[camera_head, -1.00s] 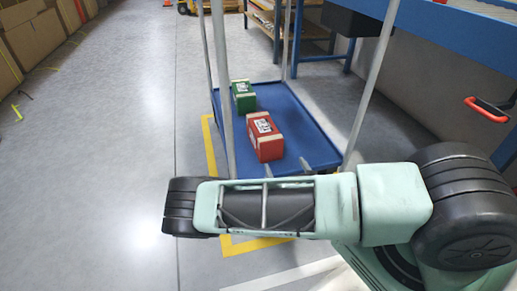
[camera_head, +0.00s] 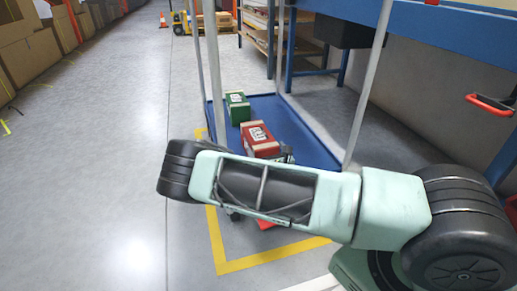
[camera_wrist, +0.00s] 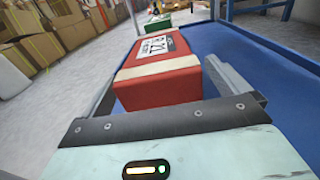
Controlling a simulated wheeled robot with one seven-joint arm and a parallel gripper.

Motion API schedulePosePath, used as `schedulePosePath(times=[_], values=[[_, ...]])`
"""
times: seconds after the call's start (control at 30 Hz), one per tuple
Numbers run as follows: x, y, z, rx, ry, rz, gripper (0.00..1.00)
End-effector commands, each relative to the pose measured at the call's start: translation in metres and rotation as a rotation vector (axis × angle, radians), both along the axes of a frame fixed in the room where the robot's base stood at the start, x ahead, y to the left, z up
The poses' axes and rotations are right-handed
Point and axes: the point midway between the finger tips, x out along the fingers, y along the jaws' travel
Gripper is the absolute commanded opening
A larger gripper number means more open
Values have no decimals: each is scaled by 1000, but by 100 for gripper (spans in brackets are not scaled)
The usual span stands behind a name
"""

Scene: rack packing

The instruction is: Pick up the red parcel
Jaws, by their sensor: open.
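The red parcel (camera_head: 261,138) is a box with tan bands and a white label on top. It rests on the blue deck of a trolley (camera_head: 300,137), and my arm hides its near lower part in the head view. In the wrist view the red parcel (camera_wrist: 158,72) lies just ahead of my gripper (camera_wrist: 168,88). My gripper is open, with one grey finger along the parcel's right side and a small gap between them. The other finger is hardly visible. In the head view my arm hides most of the gripper.
A green parcel (camera_head: 237,108) stands behind the red one on the deck. Thin grey posts (camera_head: 370,85) rise from the trolley. A blue workbench (camera_head: 450,38) stands at the right. Cardboard boxes (camera_head: 35,55) line the left. The floor left of the trolley is clear.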

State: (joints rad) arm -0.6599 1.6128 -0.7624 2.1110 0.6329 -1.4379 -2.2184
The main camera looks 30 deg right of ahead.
Motion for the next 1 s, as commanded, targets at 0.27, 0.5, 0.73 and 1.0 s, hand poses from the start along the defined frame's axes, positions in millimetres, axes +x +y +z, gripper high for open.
schedulePosePath(times=[0.27,0.5,0.73,1.0], values=[[35,-7,-4,1,-4,-1,100],[41,-8,-1,0,0,0,100],[41,-8,-1,0,0,0,61],[41,-8,0,-1,-3,0,42]])
